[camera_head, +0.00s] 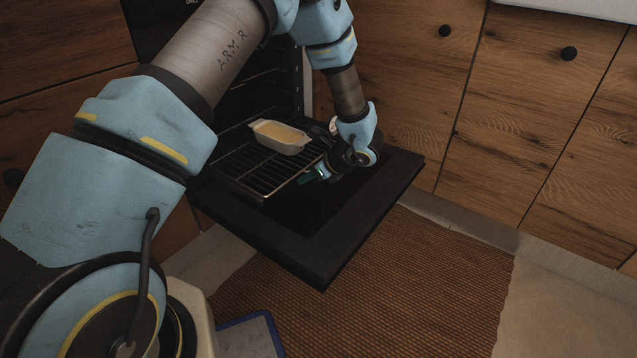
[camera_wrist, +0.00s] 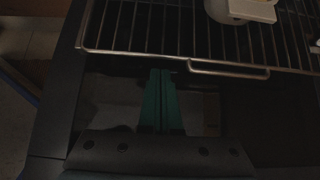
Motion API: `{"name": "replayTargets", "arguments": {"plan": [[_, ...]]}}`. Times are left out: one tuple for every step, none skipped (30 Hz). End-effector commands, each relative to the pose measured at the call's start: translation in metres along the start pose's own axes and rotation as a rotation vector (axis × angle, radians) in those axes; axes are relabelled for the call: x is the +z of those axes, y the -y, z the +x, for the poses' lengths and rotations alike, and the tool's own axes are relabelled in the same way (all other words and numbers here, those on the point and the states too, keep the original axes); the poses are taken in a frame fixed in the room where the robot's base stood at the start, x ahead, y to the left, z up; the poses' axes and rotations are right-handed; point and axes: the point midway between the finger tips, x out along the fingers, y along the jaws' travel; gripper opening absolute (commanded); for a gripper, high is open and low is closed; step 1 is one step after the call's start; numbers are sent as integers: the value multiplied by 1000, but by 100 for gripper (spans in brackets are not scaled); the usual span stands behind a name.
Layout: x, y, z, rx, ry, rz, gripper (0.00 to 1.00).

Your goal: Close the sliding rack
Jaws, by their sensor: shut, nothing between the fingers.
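The sliding rack (camera_head: 262,183), a dark wire grid, extends part way out of the oven over the lowered oven door (camera_head: 345,235). A cream rectangular dish (camera_head: 280,136) sits on it. My gripper (camera_head: 308,177) is low over the open door, close to the rack's front edge. In the wrist view the rack (camera_wrist: 150,30) spans the top, with a raised front bar (camera_wrist: 228,70). My gripper's green fingers (camera_wrist: 160,78) are together and empty, their tips near the front wire. I cannot tell whether they touch it. Part of the dish (camera_wrist: 240,10) shows at the top.
Wooden cabinets (camera_head: 545,110) with black knobs stand to the right of the oven. A brown woven mat (camera_head: 430,275) lies on the floor before the door. A blue-edged item (camera_head: 250,335) lies at the bottom. The floor at right is clear.

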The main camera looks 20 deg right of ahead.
Motion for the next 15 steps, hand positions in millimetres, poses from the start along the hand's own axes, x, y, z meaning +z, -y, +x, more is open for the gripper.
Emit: {"name": "replayTargets", "arguments": {"plan": [[3,0,4,1,0,-2,0],[4,0,5,0,0,-1,0],[6,0,6,0,0,-1,0],[6,0,7,-1,0,0,0],[7,0,7,-1,0,0,0],[8,0,8,-1,0,0,0],[8,0,8,-1,0,0,0],[8,0,8,-1,0,0,0],[8,0,8,-1,0,0,0],[8,0,8,-1,0,0,0],[8,0,8,-1,0,0,0],[8,0,8,-1,0,0,0],[8,0,8,-1,0,0,0],[8,0,8,-1,0,0,0],[8,0,8,-1,0,0,0]]}}
